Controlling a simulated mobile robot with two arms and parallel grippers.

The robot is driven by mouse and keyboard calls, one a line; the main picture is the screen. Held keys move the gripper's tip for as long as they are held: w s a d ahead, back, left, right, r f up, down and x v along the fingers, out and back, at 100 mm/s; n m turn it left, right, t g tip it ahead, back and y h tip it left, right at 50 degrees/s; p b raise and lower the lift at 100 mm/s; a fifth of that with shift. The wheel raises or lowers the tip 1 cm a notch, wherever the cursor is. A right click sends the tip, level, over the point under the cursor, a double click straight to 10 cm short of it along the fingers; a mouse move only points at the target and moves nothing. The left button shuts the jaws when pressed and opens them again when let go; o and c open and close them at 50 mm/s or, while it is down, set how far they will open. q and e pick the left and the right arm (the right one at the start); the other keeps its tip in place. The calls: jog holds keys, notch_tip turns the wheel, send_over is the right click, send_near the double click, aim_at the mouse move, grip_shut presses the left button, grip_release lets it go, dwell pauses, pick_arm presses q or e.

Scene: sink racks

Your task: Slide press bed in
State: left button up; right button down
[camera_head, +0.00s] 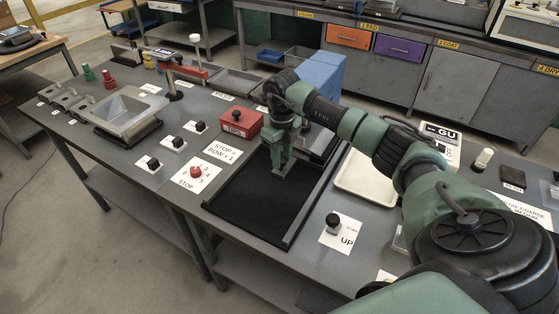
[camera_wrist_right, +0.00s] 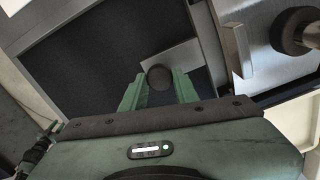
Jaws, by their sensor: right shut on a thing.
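The press bed appears to be the flat black panel (camera_head: 255,195) between raised grey rails on the bench; its dark surface also fills the upper left of the right wrist view (camera_wrist_right: 105,65). My right gripper (camera_head: 281,168) reaches down over the far part of this panel. In the right wrist view my right gripper (camera_wrist_right: 158,90) is shut on a dark round knob (camera_wrist_right: 158,76), which sits by a pale metal plate (camera_wrist_right: 178,57). The head view hides the knob behind the fingers. My left gripper is not in view.
A blue box-shaped unit (camera_head: 318,76) stands behind my right arm. A red box (camera_head: 241,122) and a red stop button (camera_head: 196,171) lie left of the panel. A black knob on an UP card (camera_head: 334,222) and a cream tray (camera_head: 366,180) lie to its right.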

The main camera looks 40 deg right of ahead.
jog(key=c, duration=1.2)
grip_release()
jog(key=shift+w+d+r, duration=0.15)
jog(key=shift+d, duration=0.15)
jog(key=shift+o, duration=0.7)
notch_tip(320, 180, up, 7)
jog(key=shift+f+b, duration=0.2)
jog(key=shift+b, duration=0.75)
jog(key=shift+r, duration=0.5)
